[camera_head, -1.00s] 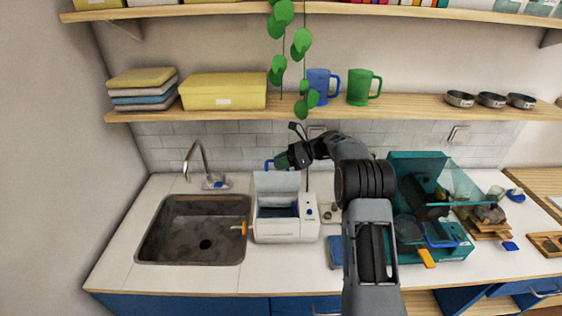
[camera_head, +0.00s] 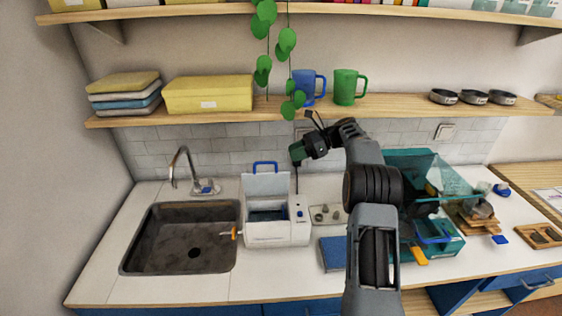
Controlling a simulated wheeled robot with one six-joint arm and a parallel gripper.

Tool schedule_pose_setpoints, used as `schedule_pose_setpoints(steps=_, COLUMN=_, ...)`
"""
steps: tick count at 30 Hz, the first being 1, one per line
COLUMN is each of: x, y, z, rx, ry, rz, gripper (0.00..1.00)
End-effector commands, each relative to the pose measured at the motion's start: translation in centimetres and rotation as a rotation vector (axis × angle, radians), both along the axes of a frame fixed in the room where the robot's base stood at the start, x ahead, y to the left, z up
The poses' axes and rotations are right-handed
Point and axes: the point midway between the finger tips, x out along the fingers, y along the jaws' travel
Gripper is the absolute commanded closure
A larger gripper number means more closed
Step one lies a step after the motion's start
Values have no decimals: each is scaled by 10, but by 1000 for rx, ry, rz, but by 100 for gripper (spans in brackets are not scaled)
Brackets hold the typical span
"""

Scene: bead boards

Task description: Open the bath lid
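The white bath (camera_head: 277,233) stands on the counter just right of the sink. Its lid (camera_head: 266,185) is raised upright at the back, with a blue handle (camera_head: 265,166) on its top edge. The dark inside of the bath shows below the lid. My gripper (camera_head: 297,152) is above and to the right of the lid, apart from the handle, near the tiled wall. Its fingers are small and dark here, so I cannot tell whether they are open or shut.
The sink (camera_head: 183,238) with a tap lies to the left. A teal bin (camera_head: 440,242) with a clear cover stands at the right. A blue book-like block (camera_head: 333,254) lies beside the bath. A shelf (camera_head: 400,107) with mugs and hanging leaves (camera_head: 288,40) is above my gripper.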

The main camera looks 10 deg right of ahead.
Motion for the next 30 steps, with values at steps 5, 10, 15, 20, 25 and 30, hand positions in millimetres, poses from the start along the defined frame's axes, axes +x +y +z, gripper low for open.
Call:
schedule_pose_setpoints(steps=5, x=-2, y=-24, z=9, rx=0, ry=0, rz=-1, gripper=63)
schedule_pose_setpoints(steps=10, x=-4, y=-35, z=14, rx=0, ry=1, rz=0, gripper=63)
schedule_pose_setpoints(steps=15, x=-4, y=-38, z=16, rx=0, ry=2, rz=1, gripper=63)
schedule_pose_setpoints(steps=20, x=-4, y=-38, z=16, rx=0, ry=2, rz=1, gripper=63)
schedule_pose_setpoints(steps=25, x=-6, y=-35, z=18, rx=-14, ry=-10, rz=4, gripper=75)
schedule_pose_setpoints(steps=30, x=-22, y=-12, z=33, rx=-137, ry=-111, rz=48, gripper=92)
